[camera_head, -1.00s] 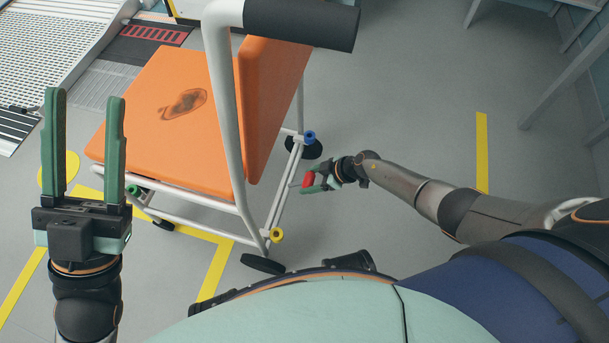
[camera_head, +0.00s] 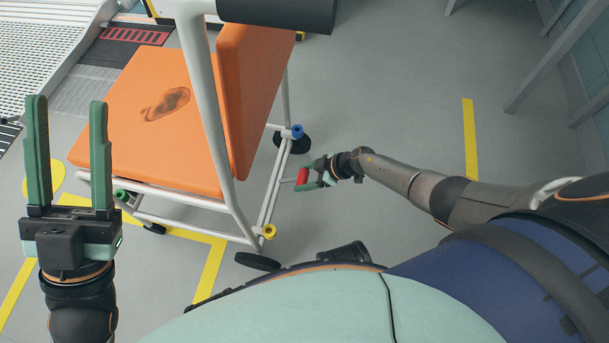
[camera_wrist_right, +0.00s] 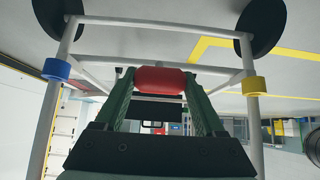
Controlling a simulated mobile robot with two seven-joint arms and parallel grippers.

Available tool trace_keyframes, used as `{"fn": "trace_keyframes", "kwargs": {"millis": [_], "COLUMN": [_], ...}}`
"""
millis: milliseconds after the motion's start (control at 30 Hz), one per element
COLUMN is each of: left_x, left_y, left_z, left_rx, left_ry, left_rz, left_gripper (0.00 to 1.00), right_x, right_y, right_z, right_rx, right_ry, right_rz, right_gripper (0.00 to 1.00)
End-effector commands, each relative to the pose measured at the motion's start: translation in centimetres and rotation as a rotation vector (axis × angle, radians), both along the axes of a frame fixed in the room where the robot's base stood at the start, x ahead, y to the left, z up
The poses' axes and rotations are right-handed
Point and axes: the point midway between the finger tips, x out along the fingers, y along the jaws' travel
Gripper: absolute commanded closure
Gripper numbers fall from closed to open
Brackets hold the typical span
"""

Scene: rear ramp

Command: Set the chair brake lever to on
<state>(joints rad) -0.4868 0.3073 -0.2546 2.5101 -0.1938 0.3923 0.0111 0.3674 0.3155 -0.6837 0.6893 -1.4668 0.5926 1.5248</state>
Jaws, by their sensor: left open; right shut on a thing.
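The orange chair (camera_head: 145,120) has a white tube frame and a dark stain on its seat. Its brake lever has a red grip (camera_head: 303,176) on the right side of the lower frame, which also shows in the right wrist view (camera_wrist_right: 160,80). My right gripper (camera_head: 305,178) is shut on this red grip; its green fingers (camera_wrist_right: 159,85) lie on either side of it in the right wrist view. The brake's setting cannot be read from the frames. My left gripper (camera_head: 68,108) is open and empty, fingers upward, left of the chair.
Blue (camera_head: 297,131), yellow (camera_head: 269,231) and green (camera_head: 121,195) collars sit on the chair frame. Black wheels (camera_head: 257,261) stand on the grey floor. A ramp (camera_head: 38,50) lies at the upper left. The floor right of the chair is clear around my right arm.

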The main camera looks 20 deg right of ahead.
Motion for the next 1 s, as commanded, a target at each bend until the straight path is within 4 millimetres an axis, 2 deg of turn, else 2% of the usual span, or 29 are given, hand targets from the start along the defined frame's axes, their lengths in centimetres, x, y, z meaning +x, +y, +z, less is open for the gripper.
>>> {"fn": "trace_keyframes", "kwargs": {"millis": [33, 200, 300, 533, 667, 1000], "left_x": [0.0, 0.0, 0.0, 0.0, 0.0, -0.3], "left_y": [0.0, 0.0, 0.0, -0.1, 0.0, 0.3], "left_z": [0.0, 0.0, 0.0, 0.0, 0.9, 6.0], "left_rx": [0.000, 0.001, 0.001, 0.005, 0.002, 0.011], "left_ry": [0.000, 0.000, 0.000, 0.000, 0.000, -0.032], "left_rz": [0.000, -0.001, -0.001, -0.003, -0.005, 0.007], "left_gripper": [0.50, 0.50, 0.50, 0.50, 0.50, 0.50], "right_x": [-0.5, -0.3, -0.2, -0.1, -0.4, -2.6], "right_y": [-0.7, -0.4, -0.3, -0.2, -0.6, -3.8], "right_z": [-0.6, -0.4, -0.3, -0.1, 0.7, 5.1], "right_rx": [-0.017, -0.011, -0.008, -0.004, -0.004, -0.007], "right_ry": [0.009, 0.007, 0.004, 0.003, 0.003, 0.005], "right_rz": [0.000, -0.001, -0.001, -0.001, -0.002, -0.001], "right_gripper": [0.27, 0.08, 0.00, 0.00, 0.00, 0.00]}}
